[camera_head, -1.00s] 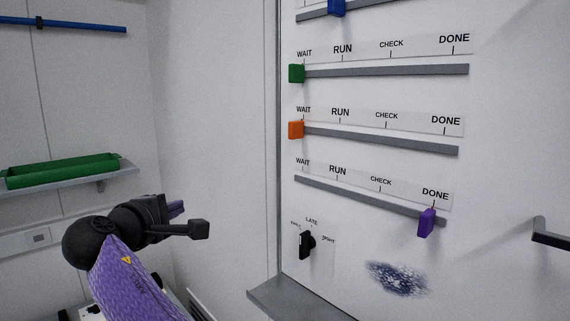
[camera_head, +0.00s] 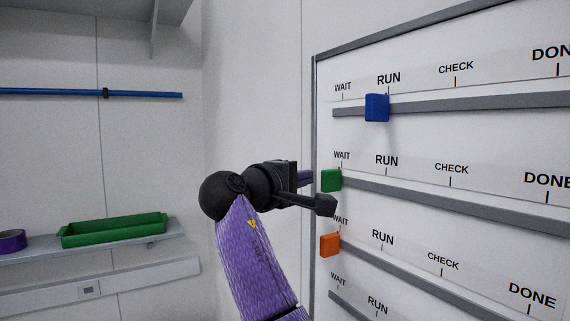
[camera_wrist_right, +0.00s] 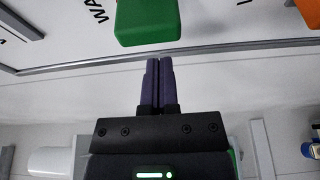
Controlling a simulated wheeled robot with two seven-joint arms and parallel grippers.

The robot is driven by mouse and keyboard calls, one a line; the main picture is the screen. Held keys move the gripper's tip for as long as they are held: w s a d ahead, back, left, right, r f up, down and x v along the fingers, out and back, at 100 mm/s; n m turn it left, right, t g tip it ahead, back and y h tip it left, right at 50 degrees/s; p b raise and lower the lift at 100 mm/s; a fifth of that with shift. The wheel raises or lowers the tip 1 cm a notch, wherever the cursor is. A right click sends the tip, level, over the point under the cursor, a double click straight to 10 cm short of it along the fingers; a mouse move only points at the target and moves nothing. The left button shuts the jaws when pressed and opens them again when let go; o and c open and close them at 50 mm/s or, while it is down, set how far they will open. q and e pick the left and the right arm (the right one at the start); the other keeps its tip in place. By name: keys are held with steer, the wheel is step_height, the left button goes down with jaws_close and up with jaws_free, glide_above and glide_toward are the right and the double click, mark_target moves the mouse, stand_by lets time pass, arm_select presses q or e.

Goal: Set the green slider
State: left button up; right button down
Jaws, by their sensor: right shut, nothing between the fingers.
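The green slider (camera_head: 331,180) is a small block at the WAIT end of its grey rail (camera_head: 430,202), on the white panel. My right gripper (camera_head: 308,178) is just left of the slider, its purple fingers pointing at the panel. In the right wrist view the fingers (camera_wrist_right: 159,66) are shut together with nothing between them. The green slider (camera_wrist_right: 148,20) shows just beyond their tips, with a small gap. Whether they touch it cannot be told in the head view. My left gripper is not in view.
The blue slider (camera_head: 377,107) sits near RUN on the rail above. The orange slider (camera_head: 330,245) is at WAIT on the rail below. A green tray (camera_head: 115,231) and a purple roll (camera_head: 12,241) lie on a shelf at left.

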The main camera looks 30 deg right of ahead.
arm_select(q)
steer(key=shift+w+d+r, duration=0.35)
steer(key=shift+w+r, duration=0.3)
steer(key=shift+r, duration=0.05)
arm_select(e)
steer(key=s, duration=0.3)
steer(key=shift+d+f, duration=0.1)
steer(key=shift+d, duration=0.1)
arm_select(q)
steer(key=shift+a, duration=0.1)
arm_select(e)
steer(key=shift+w+a, duration=0.1)
steer(key=s+b, duration=0.1)
steer(key=s, duration=0.1)
steer(key=s+b, duration=0.1)
steer(key=s, duration=0.2)
steer(key=s+b, duration=0.1)
steer(key=s, duration=0.2)
steer(key=shift+s+d+b, duration=0.15)
steer(key=shift+d+b, duration=0.2)
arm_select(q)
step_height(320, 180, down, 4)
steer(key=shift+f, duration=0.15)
arm_select(e)
steer(key=shift+s, duration=0.4)
